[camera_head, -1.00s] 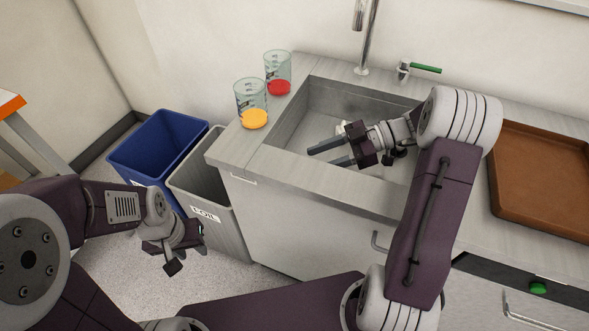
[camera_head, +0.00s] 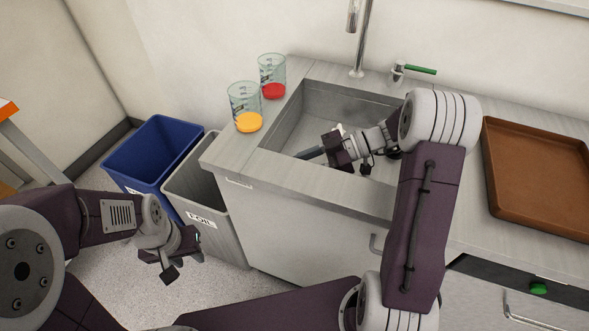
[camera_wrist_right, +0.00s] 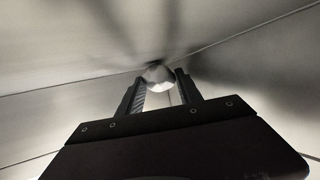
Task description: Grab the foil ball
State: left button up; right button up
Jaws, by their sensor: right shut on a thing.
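The foil ball (camera_wrist_right: 158,76) is a small, shiny, silvery ball in the right wrist view. It sits between the fingertips of my right gripper (camera_wrist_right: 160,84), which is shut on it. In the head view my right gripper (camera_head: 322,160) reaches down into the metal sink (camera_head: 345,105). Its fingertips are partly hidden by the sink's front edge, and I cannot make out the ball there. My left gripper (camera_head: 184,266) hangs empty at the lower left, in front of the grey bin, with its fingers apart.
Two beakers, with orange (camera_head: 246,118) and red (camera_head: 272,82) contents, stand left of the sink. A blue bin (camera_head: 150,150) and a grey labelled bin (camera_head: 210,192) stand beside the counter. A faucet (camera_head: 362,40) rises behind; a brown tray (camera_head: 540,180) lies right.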

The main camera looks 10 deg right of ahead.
notch_tip(320, 180, up, 18)
jog(key=p, duration=0.4)
